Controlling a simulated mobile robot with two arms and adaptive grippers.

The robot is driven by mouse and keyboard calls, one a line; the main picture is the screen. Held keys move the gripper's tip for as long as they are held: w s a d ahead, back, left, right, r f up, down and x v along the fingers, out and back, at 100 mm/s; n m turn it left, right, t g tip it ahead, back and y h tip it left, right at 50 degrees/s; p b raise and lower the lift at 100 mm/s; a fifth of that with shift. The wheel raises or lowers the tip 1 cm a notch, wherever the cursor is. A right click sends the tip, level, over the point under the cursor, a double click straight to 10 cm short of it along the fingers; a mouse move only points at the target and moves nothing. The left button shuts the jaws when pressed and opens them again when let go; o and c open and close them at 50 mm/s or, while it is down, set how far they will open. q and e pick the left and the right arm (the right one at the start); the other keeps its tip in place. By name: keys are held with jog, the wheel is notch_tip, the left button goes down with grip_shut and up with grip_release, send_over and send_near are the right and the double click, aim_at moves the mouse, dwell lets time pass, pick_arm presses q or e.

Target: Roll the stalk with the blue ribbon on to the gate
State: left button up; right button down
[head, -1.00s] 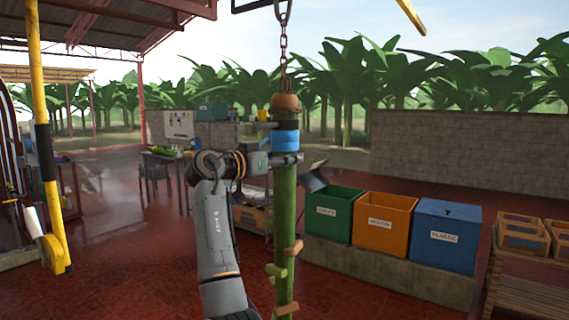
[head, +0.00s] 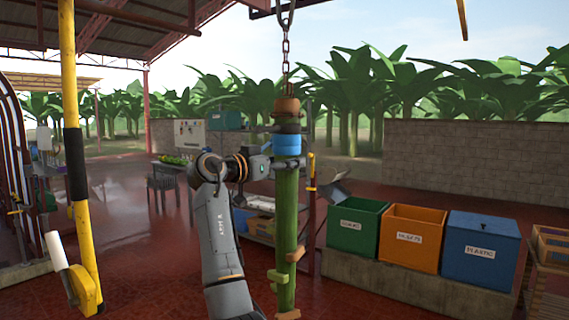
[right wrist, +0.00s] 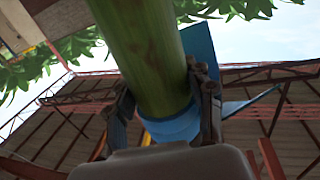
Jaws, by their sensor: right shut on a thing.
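The green stalk (head: 287,205) hangs upright from a chain (head: 286,50) in the middle of the head view, with several short stubs low on it. The blue ribbon (head: 287,145) wraps around it near the top. My right gripper (head: 285,161) is shut on the stalk just below the ribbon. In the right wrist view its fingers (right wrist: 160,97) lie on both sides of the stalk (right wrist: 147,50), beside the blue ribbon (right wrist: 175,128). A yellow post (head: 70,95) with a black sleeve stands at the left; I cannot tell if it is the gate. My left gripper is out of view.
Green (head: 355,226), orange (head: 412,237) and blue (head: 480,248) bins stand on a low block wall at the right. A shelf (head: 262,222) stands behind the stalk. Red floor (head: 140,265) is open between my right arm and the yellow post.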

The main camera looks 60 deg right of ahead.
jog(key=shift+s, duration=0.15)
jog(key=c, duration=0.5)
grip_release()
jog(key=w+a, duration=0.2)
jog(key=a, duration=0.9)
jog(key=shift+w+a, duration=0.25)
jog(key=shift+a, duration=0.1)
